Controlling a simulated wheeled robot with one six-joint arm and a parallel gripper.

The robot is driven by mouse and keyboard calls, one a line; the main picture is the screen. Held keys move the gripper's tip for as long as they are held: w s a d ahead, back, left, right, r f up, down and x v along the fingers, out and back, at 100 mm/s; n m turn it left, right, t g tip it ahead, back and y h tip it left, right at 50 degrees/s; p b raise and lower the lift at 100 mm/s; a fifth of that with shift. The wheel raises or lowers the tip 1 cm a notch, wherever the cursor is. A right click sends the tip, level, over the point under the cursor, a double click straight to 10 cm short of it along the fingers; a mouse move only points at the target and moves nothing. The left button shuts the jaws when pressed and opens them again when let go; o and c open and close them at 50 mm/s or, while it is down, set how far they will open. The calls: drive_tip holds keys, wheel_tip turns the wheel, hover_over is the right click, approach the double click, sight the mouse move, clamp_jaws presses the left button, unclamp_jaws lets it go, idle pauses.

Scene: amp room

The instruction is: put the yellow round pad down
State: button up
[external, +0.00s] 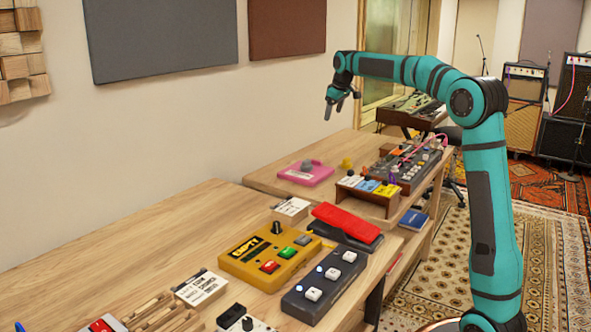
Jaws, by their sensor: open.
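A small yellow object (347,163), which looks like the yellow round pad, rests on the far wooden table, right of a pink tray. It is too small for me to make out its exact shape. My gripper (334,112) is open, pointing down, and well above the far table, slightly left of the yellow object in the picture. Nothing shows between its fingers. The pink tray (293,177) lies flat on the far table with a grey round thing (307,166) on it.
A wooden stand with coloured cards (367,188) and a knobbed panel (411,163) stand right of the yellow object. The near table holds a yellow pedal box (262,255), a red pedal (347,222) and a dark switch box (324,285). Bare wood lies left of the pink tray.

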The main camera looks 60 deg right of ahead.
drive_tip(key=s+a+r+t, duration=0.3)
drive_tip(key=s+a+r, duration=0.2)
drive_tip(key=s+a, duration=0.5)
drive_tip(key=s+a+r+t, duration=0.3)
drive_tip(key=s+a+r, duration=0.35)
drive_tip(key=a, duration=0.75)
drive_tip(key=s+a+f+t, duration=0.1)
drive_tip(key=s+a, duration=0.3)
drive_tip(key=s, duration=0.4)
drive_tip(key=s+a+f+t+y, duration=0.1)
drive_tip(key=s+a+t, duration=0.3)
drive_tip(key=s, duration=0.4)
drive_tip(key=s+a+f+t+y, duration=0.1)
drive_tip(key=s+a+f+t, duration=0.1)
drive_tip(key=s+a, duration=0.3)
drive_tip(key=s, duration=0.4)
drive_tip(key=shift+a+f, duration=0.15)
drive_tip(key=shift+a, duration=0.1)
